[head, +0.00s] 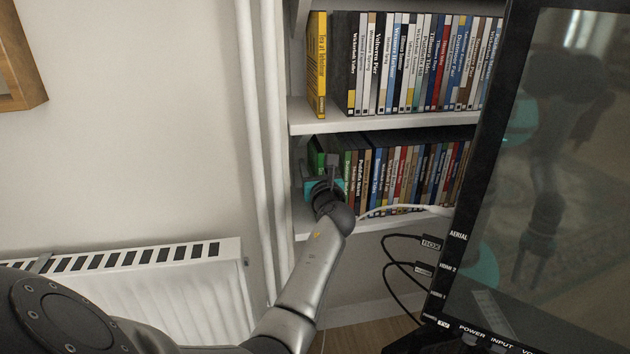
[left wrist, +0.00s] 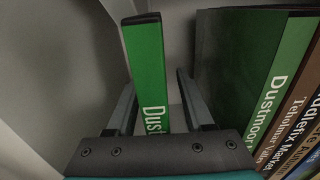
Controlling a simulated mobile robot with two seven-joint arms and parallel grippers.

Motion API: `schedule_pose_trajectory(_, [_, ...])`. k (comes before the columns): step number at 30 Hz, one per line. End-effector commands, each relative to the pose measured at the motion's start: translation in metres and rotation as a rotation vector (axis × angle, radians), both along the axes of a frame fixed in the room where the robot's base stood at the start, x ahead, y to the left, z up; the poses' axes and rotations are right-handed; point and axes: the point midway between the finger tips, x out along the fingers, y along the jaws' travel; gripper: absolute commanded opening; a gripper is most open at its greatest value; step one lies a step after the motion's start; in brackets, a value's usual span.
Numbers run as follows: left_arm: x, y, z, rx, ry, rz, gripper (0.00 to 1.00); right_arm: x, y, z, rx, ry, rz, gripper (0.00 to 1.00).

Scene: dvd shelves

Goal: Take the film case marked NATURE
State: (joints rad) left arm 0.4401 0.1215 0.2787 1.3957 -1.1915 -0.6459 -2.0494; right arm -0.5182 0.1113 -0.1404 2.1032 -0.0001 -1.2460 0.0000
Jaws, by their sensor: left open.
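A green film case (left wrist: 146,75) stands upright, apart from the others, at the left end of the lower shelf; it also shows in the head view (head: 316,157). Its spine lettering begins "Dust" and the rest is hidden behind my gripper. I cannot read the word NATURE on any case. My left gripper (left wrist: 158,88) is open, with one finger on each side of the green case and visible gaps beside it. In the head view my left gripper (head: 325,170) covers part of the case. My right gripper is not in view.
A row of cases (left wrist: 262,85) starts just right of the gripper, beginning with another green one. The upper shelf (head: 385,122) holds more cases and a yellow one (head: 317,65). A television (head: 560,150) stands close on the right; white pipes (head: 262,150) run on the left.

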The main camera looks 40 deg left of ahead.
Motion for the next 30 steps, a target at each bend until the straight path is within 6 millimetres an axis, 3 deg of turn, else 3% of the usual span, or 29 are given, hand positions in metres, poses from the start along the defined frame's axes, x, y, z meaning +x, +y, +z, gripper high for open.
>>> schedule_pose_trajectory(8, [0.0009, 0.0011, 0.0005, -0.001, -0.001, 0.000, 0.52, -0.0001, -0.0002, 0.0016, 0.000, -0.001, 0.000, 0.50])
schedule_pose_trajectory(22, [0.0008, 0.0007, 0.0002, -0.001, -0.001, 0.000, 0.00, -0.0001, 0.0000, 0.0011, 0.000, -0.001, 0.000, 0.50])
schedule_pose_trajectory(30, [0.0007, 0.0006, 0.0000, -0.001, 0.000, 0.000, 0.00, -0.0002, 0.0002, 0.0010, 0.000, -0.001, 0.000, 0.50])
